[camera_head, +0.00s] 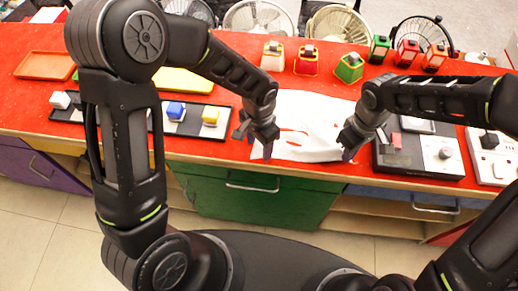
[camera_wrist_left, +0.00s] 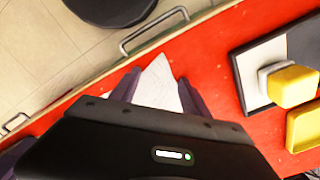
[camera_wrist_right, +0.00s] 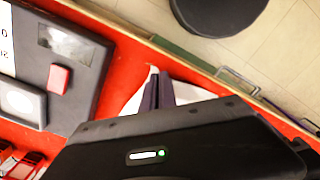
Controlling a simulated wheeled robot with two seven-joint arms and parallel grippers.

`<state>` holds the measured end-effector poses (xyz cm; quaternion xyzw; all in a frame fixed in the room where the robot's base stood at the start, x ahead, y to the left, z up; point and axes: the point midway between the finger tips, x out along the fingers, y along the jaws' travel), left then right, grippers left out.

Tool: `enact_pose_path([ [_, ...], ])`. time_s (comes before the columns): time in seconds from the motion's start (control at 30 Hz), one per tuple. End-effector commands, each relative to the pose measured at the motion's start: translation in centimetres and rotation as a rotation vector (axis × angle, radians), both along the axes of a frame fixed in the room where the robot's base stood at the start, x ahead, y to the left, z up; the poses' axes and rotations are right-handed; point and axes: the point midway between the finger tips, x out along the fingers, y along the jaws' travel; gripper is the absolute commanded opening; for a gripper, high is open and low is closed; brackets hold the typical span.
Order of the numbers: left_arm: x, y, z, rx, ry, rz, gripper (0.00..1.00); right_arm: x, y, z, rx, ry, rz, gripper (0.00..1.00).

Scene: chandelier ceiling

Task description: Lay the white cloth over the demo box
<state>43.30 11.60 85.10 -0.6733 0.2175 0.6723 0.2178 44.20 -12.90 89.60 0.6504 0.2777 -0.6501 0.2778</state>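The white cloth (camera_head: 308,115) lies loosely on the red counter, with folds and gaps showing red. My left gripper (camera_head: 262,146) is at its near left corner; in the left wrist view the fingers (camera_wrist_left: 158,92) stand apart with a pointed part of the cloth (camera_wrist_left: 158,82) between them. My right gripper (camera_head: 350,146) is at its near right edge; in the right wrist view its fingers (camera_wrist_right: 158,92) are close together, with cloth (camera_wrist_right: 190,92) on both sides. The likely demo box (camera_head: 420,156), a grey-black flat box with a knob, stands just right of the right gripper.
A black tray (camera_head: 140,114) with blue and yellow pieces lies left of the cloth. Several small coloured lantern-like boxes (camera_head: 349,67) stand behind it. A white socket panel (camera_head: 493,157) is at the far right. The green drawer front (camera_head: 255,200) lies below the counter edge.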

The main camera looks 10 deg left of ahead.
Motion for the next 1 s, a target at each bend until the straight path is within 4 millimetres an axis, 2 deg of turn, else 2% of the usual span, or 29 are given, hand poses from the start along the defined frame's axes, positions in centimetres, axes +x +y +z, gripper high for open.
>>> enact_pose_path([
  [1.0, -0.17, 0.15, -0.22, 0.003, 0.005, 0.001, 0.11, 0.01, -0.05, -0.07, -0.001, 0.001, 0.0, 0.0],
])
